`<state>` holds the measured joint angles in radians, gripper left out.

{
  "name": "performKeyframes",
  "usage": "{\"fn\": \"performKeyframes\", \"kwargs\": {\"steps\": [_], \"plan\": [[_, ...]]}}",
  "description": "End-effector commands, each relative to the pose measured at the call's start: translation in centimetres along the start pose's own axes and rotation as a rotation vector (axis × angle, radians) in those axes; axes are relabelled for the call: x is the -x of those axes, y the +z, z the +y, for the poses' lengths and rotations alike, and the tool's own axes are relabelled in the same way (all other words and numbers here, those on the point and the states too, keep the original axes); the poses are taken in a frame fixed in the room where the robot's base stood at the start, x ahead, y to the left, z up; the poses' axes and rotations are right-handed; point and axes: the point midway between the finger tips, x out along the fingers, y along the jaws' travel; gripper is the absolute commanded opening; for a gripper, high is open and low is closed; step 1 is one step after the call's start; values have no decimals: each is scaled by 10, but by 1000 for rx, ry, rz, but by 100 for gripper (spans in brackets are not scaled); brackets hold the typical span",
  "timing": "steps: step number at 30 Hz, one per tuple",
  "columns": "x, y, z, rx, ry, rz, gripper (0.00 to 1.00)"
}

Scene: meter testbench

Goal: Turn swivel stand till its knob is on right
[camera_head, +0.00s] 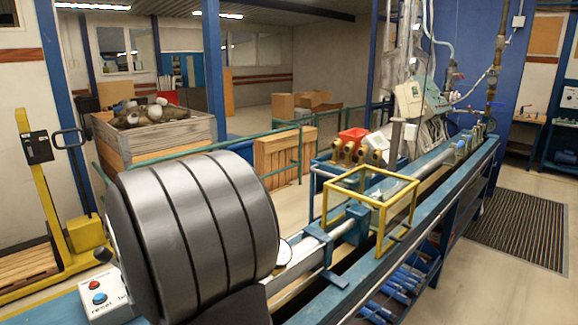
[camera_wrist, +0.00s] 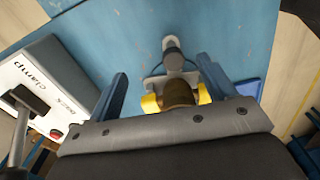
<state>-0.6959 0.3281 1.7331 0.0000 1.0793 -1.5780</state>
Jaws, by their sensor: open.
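In the wrist view, my gripper (camera_wrist: 163,68) has its two blue fingers apart, one on each side of what looks like the swivel stand (camera_wrist: 155,85). The stand has a grey plate with a brass-brown round part (camera_wrist: 178,95) and yellow pieces at its sides. A grey arm ends in a rounded grey knob (camera_wrist: 172,43), pointing to the top of the picture. The gripper body hides the stand's near part. I cannot tell whether the fingers touch it. In the head view, a large grey ribbed part of my arm hides the stand and gripper.
A white box labelled "clamp" (camera_wrist: 35,85) with a black-handled lever (camera_wrist: 25,100) stands left in the wrist view. A button box (camera_head: 105,295) stands lower left in the head view. A yellow frame (camera_head: 370,196) stands on the blue bench (camera_head: 345,300). Blue surface around the knob is clear.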

Motion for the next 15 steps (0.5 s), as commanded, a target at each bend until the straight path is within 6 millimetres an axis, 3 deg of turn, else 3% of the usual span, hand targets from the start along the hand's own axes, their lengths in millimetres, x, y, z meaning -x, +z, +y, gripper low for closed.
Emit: {"fn": "performKeyframes", "kwargs": {"steps": [15], "plan": [[38, 0, 0, 0, -1, 0, 76]]}}
